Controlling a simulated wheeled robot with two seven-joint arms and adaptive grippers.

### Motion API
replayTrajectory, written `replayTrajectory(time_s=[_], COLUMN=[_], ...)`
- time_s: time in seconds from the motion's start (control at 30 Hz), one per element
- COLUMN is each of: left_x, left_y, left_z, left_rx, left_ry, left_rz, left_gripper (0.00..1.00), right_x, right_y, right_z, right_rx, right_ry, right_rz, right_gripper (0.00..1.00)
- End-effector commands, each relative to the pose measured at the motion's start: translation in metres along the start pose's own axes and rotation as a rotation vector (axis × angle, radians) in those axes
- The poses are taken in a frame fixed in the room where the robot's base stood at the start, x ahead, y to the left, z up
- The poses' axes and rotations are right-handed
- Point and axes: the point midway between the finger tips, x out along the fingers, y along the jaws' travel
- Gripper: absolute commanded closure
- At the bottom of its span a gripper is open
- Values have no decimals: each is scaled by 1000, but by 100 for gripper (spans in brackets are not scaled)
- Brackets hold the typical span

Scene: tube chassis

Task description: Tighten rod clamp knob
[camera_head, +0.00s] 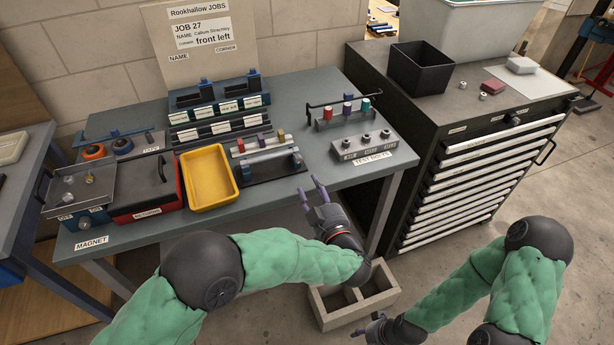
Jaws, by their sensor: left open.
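A fixture on a dark plate (274,171) stands near the table's front edge, with pale bars and small red, purple and yellowish pieces on top. A clamp knob cannot be told apart there at this size. My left gripper (313,193) is open and empty, in front of the table edge and to the right of this fixture, apart from it. Its two purple-grey fingers point up toward the table. My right gripper (366,331) is low at the bottom of the picture, near a concrete block, and its fingers are too small and dark to read.
A yellow tray (208,178), a red box (150,190) and a metal tray (80,187) crowd the table's left. A test-bolts block (363,146) and a rack (345,110) stand right. A drawer cabinet (470,170) adjoins; a concrete block (330,308) lies on the floor.

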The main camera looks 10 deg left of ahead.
Motion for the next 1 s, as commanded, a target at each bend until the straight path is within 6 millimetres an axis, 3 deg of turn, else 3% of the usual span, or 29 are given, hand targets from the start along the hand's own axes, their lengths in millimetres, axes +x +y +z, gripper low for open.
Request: replayTrajectory(time_s=[0.1,0.3,1.0], left_x=[-17,-29,-30], left_y=[1,0,0], left_z=[0,0,0], left_rx=[0,1,0], left_ry=[0,0,0], left_rz=[4,1,0], left_gripper=[53,53,53], right_x=[0,0,0], right_y=[0,0,0], right_z=[0,0,0], right_rx=[0,0,0], right_ry=[0,0,0], right_rz=[0,0,0], right_gripper=[54,54,54])
